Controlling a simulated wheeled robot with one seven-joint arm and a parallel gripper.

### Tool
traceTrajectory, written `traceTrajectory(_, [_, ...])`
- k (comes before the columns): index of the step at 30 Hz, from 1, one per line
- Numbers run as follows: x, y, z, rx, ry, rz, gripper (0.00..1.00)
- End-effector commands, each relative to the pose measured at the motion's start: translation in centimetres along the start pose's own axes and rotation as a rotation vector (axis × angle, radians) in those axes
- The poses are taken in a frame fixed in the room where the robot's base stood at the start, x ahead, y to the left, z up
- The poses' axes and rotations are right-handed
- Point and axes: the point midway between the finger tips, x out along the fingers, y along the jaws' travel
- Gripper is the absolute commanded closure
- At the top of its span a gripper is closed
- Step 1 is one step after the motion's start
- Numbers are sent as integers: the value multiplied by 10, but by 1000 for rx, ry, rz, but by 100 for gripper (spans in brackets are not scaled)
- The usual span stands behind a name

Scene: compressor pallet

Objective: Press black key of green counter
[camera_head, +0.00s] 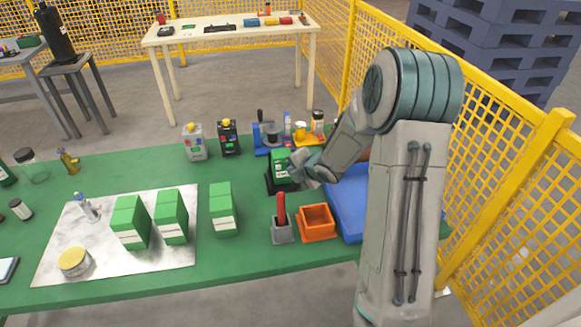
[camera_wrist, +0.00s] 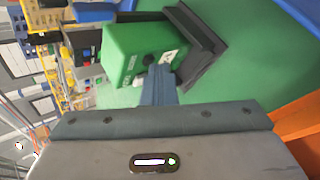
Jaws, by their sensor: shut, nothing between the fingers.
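The green counter (camera_head: 280,168) stands on a black base toward the right of the green table, partly hidden by my gripper. In the wrist view the green counter (camera_wrist: 125,48) shows its face with a white label and a round black key (camera_wrist: 148,59). My gripper (camera_wrist: 160,72) is shut and empty, its fingertips close in front of that face, just beside the black key. I cannot tell whether they touch it. In the head view my gripper (camera_head: 298,166) is at the counter's right side.
An orange bin (camera_head: 316,237) and a grey holder with a red handle (camera_head: 281,232) stand in front. A blue tray (camera_head: 350,214) lies at the right. Several green boxes (camera_head: 222,208) stand left. A blue device (camera_head: 262,149) and small control boxes (camera_head: 195,150) stand behind.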

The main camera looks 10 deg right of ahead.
Motion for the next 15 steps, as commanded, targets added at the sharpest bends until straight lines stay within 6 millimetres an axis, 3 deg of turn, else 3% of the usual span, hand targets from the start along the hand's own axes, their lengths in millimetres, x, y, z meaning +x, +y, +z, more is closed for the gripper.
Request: traceTrajectory(15, [-10,-7,-7,0,-1,0,100])
